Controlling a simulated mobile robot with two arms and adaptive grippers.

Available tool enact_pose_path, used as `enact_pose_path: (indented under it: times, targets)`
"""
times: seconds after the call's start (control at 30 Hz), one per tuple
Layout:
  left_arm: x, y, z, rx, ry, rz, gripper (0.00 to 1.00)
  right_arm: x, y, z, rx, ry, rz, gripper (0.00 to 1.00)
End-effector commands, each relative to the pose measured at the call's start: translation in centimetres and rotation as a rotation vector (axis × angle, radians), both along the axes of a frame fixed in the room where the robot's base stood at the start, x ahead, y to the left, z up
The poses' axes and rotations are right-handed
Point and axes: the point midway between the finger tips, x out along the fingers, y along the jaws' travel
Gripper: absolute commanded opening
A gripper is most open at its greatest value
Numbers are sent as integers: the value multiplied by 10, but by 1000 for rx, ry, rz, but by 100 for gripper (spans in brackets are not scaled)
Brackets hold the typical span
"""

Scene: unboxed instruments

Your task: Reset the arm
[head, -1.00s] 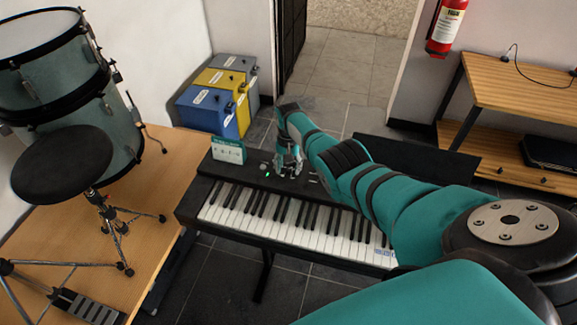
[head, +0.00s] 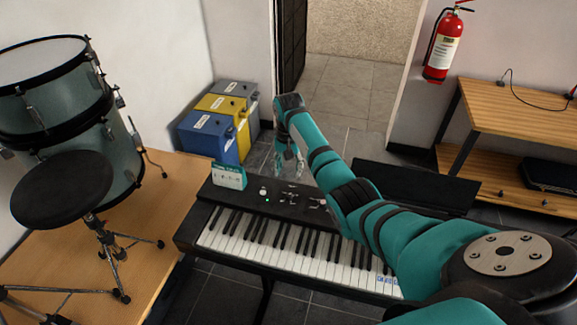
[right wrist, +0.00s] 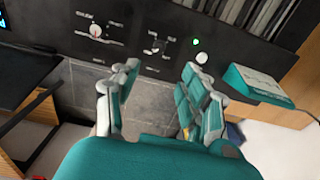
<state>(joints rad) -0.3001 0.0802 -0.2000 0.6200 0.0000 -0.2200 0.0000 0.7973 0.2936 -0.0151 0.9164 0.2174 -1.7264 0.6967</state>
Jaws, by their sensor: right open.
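My right arm reaches in from the right in the head view, over the right part of the keyboard. My right gripper (head: 291,168) hangs beyond the keyboard's back edge, above the floor. In the right wrist view the right gripper (right wrist: 158,98) has its fingers apart with nothing between them. The black digital piano (head: 285,235) stands on its stand, its panel with knobs (right wrist: 97,31) and a green light close to the fingers. My left gripper does not show.
A small teal-framed sign (head: 229,175) stands at the piano's back left. Blue, yellow and grey bins (head: 208,137) stand behind. A drum set (head: 60,115) is on a wooden platform (head: 180,180) at left. A wooden shelf (head: 520,110) and fire extinguisher (head: 442,48) are at right.

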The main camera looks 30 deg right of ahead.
Motion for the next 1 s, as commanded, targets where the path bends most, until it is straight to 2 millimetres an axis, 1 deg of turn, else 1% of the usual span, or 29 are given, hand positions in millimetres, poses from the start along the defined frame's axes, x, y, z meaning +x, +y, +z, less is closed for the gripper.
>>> enact_pose_path:
  times: [0.1,0.2,0.6,0.7,0.77,0.87,0.9,0.97,1.0]
  targets:
    - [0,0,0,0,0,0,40,0,0,6,0,0,0,45]
    - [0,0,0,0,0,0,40,0,0,6,0,0,0,45]
    - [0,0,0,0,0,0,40,0,0,6,0,0,0,45]
    - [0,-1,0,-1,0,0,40,-4,2,0,-6,0,17,45]
    - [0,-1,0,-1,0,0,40,-11,6,-10,-19,-3,51,45]
    - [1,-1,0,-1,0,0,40,-35,20,-36,-56,-17,158,45]
    - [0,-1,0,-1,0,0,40,-49,29,-49,-72,-26,217,45]
    - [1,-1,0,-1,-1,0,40,-74,43,-65,-94,-42,313,45]
    - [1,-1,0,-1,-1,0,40,-93,54,-75,-108,-55,381,45]
